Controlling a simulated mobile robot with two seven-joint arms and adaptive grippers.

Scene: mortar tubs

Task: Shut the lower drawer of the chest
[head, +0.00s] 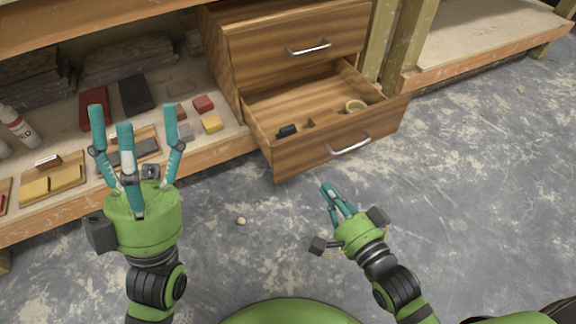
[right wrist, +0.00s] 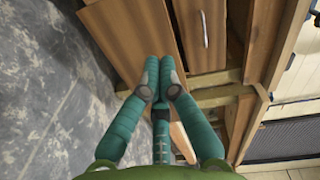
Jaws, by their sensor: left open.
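The wooden chest (head: 222,52) stands at the back centre in the head view. Its lower drawer (head: 312,158) is pulled well out, with a silver bar handle (head: 349,146) on its front. The upper drawer (head: 290,42) above it is shut. My right gripper (head: 328,188) is in front of and below the lower drawer's front, apart from it as far as I can tell. Its fingers are together and empty; they also show in the right wrist view (right wrist: 158,95). My left gripper (head: 132,112) is open and empty, in front of the low shelf on the left.
Inside the lower drawer lie a dark block (head: 287,130), a small brown piece (head: 311,122) and a pale ring (head: 356,105). The shelf holds sponges, blocks and bottles (head: 18,127). Wooden posts (head: 400,45) stand right of the chest. The grey floor (head: 480,150) is mostly clear.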

